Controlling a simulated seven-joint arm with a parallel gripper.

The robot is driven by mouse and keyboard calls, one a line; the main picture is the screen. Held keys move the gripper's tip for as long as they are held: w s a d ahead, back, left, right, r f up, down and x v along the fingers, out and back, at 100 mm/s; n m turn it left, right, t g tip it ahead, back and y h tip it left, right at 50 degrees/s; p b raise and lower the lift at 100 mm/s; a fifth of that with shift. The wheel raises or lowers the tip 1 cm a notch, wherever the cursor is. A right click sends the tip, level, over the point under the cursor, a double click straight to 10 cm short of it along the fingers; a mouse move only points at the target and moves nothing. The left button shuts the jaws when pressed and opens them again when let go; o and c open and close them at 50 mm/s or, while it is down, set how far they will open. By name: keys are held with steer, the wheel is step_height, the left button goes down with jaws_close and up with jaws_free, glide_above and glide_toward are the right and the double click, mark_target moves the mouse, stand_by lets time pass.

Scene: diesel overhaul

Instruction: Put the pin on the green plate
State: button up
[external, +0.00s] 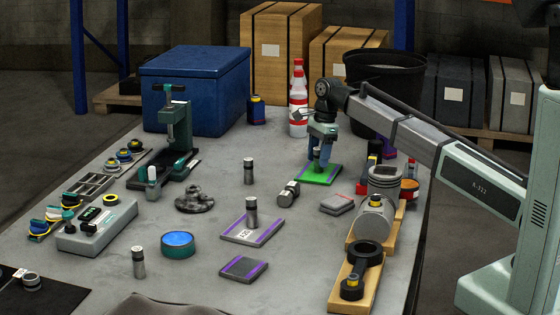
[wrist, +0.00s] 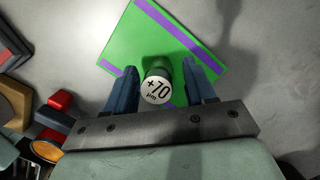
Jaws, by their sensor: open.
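The green plate (external: 330,177) with purple stripes lies flat on the table, right of centre; it fills the upper middle of the wrist view (wrist: 140,50). In the wrist view the pin's top (wrist: 156,88) shows between the fingers. My gripper (external: 321,150) is above the plate, pointing down, open, with a finger on each side of the pin. In the wrist view my gripper (wrist: 162,90) shows a gap beside the pin. The pin's foot is partly hidden.
Other grey pins stand at the table's middle (external: 249,171), front left (external: 138,262) and on a grey plate (external: 240,236). A lying cylinder (external: 289,193) is left of the green plate. A piston on a wooden stand (external: 384,185) is close on the right.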

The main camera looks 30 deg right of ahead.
step_height(320, 180, up, 12)
steer(key=d, duration=0.2)
stand_by(0.4)
steer(key=shift+r, duration=0.1)
